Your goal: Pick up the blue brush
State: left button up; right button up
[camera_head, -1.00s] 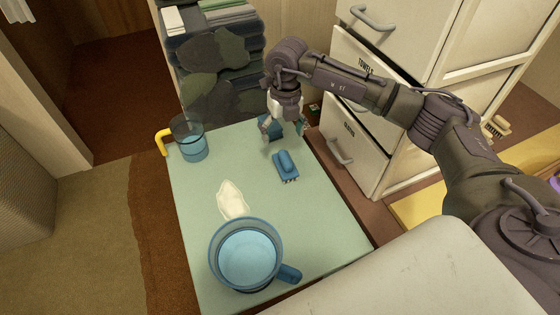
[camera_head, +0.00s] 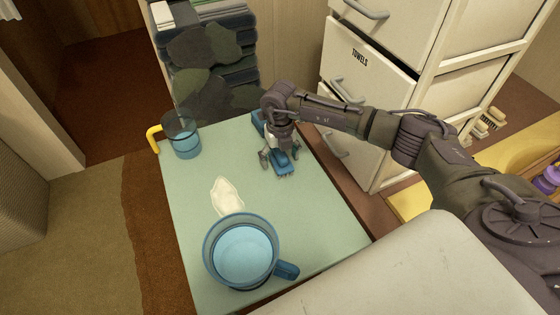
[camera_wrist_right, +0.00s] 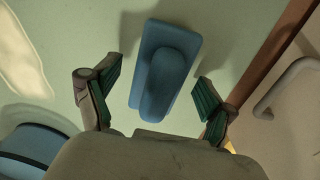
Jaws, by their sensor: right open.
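The blue brush (camera_head: 284,167) lies on the pale green tabletop (camera_head: 319,217), near its right edge in the head view. My right gripper (camera_head: 279,160) is just above the brush and hides part of it. In the right wrist view the brush (camera_wrist_right: 165,70) lies handle up between the two open fingers of the gripper (camera_wrist_right: 156,95). There is a gap on each side, and the fingers are not closed on it. My left gripper is not in view.
A large blue mug (camera_head: 243,253) stands at the front, a smaller one with a yellow handle (camera_head: 183,138) at the back left. A white patch (camera_head: 228,196) lies between. A blue object (camera_head: 258,122) sits behind my gripper. Drawers (camera_head: 365,70) stand at the right.

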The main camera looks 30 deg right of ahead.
aim_at(280, 153)
jog(key=shift+f, duration=0.3)
jog(key=c, duration=1.3)
jog(key=shift+r, duration=0.5)
jog(key=r, duration=0.2)
jog(key=r+p, duration=0.1)
jog(key=r, duration=0.1)
jog(key=shift+s+a, duration=0.2)
jog(key=shift+s, duration=0.05)
pick_arm(q)
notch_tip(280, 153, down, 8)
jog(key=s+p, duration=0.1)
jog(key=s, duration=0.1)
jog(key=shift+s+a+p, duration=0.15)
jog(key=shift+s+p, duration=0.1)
jog(key=shift+p, duration=0.05)
pick_arm(e)
jog(key=s+a+r, duration=0.6)
jog(key=s, duration=0.3)
jog(key=shift+s, duration=0.15)
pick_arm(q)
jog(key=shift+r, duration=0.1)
